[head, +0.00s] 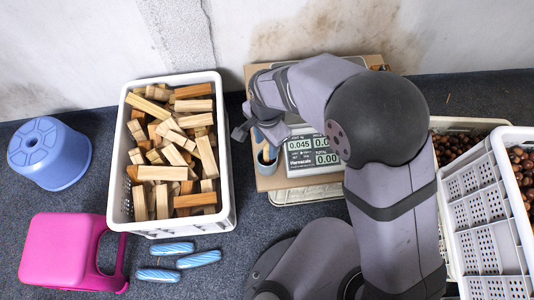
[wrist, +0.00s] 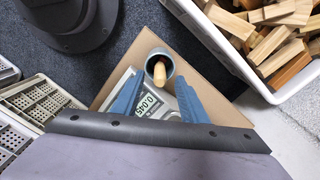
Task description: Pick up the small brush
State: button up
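The small brush shows in the wrist view as a short tan wooden handle (wrist: 159,72) standing in a round grey cup (wrist: 152,58). Its other end is hidden inside the cup. In the head view the cup (head: 267,164) stands at the left of the scale, partly behind my gripper (head: 266,133). In the wrist view my gripper (wrist: 158,77) has its two blue fingers spread apart with nothing between them that I can see held. The fingertips are close to the cup, one on each side of the handle; I cannot tell their height above it.
A scale with a lit display (head: 314,152) sits on a cardboard sheet (head: 270,181) beside the cup. A white crate of wood blocks (head: 229,190) stands to the left. Crates of chestnuts (head: 482,215) stand right. A pink stool (head: 60,250), blue stool (head: 50,155) and blue-white rolls (head: 172,249) lie left.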

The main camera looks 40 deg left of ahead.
aim_at(267, 151)
jog(key=shift+w+f+b, duration=0.1)
jog(key=shift+f+b, duration=0.9)
jog(key=shift+f, duration=1.55)
grip_shut()
